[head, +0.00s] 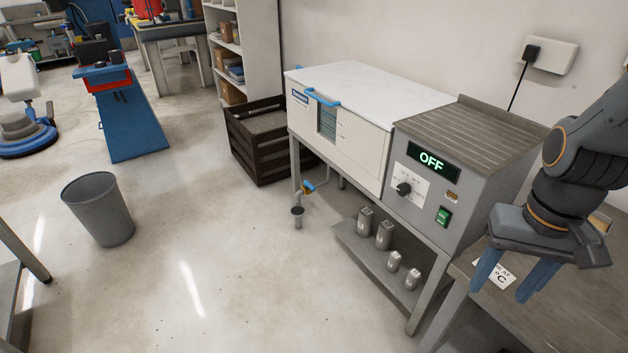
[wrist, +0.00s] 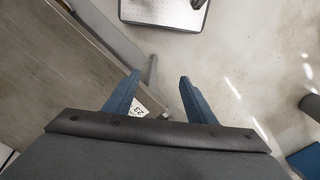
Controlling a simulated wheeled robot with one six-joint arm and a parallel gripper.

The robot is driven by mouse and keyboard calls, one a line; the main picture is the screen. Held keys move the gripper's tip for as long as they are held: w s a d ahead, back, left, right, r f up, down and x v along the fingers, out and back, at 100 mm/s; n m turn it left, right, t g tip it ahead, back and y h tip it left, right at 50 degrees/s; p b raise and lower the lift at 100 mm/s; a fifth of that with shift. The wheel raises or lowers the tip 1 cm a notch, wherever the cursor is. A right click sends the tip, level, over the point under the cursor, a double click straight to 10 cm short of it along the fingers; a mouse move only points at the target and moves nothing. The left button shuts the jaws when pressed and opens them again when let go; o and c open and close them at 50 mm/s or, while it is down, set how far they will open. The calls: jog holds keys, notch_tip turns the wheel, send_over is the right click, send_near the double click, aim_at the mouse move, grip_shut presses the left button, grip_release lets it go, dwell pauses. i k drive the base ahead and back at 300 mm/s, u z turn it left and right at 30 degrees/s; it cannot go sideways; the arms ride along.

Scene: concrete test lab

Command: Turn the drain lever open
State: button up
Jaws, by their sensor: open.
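The drain lever (head: 308,186) is a small blue handle on a yellowish valve under the white chest's front left corner, above a small grey drain cup (head: 297,212). Its exact angle is too small to tell. My gripper (head: 506,285) hangs at the right of the head view, beside the grey control unit, well apart from the lever. Its two blue fingers are spread, with nothing between them. In the wrist view, the fingers (wrist: 152,95) point over a bench edge and the floor. The lever does not show there.
The white chest (head: 362,137) has a blue handle. The grey control unit (head: 432,180) reads OFF. Several metal weights (head: 384,235) stand on the low shelf. A side bench (head: 533,257) carries a white card. A dark crate (head: 250,150) and bin (head: 98,210) stand left; floor between is clear.

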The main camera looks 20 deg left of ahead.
aim_at(307, 183)
jog(key=z, duration=0.25)
jog(key=k, duration=0.35)
jog(key=u, duration=1.65)
jog(key=i, duration=1.4)
jog(key=z, duration=0.35)
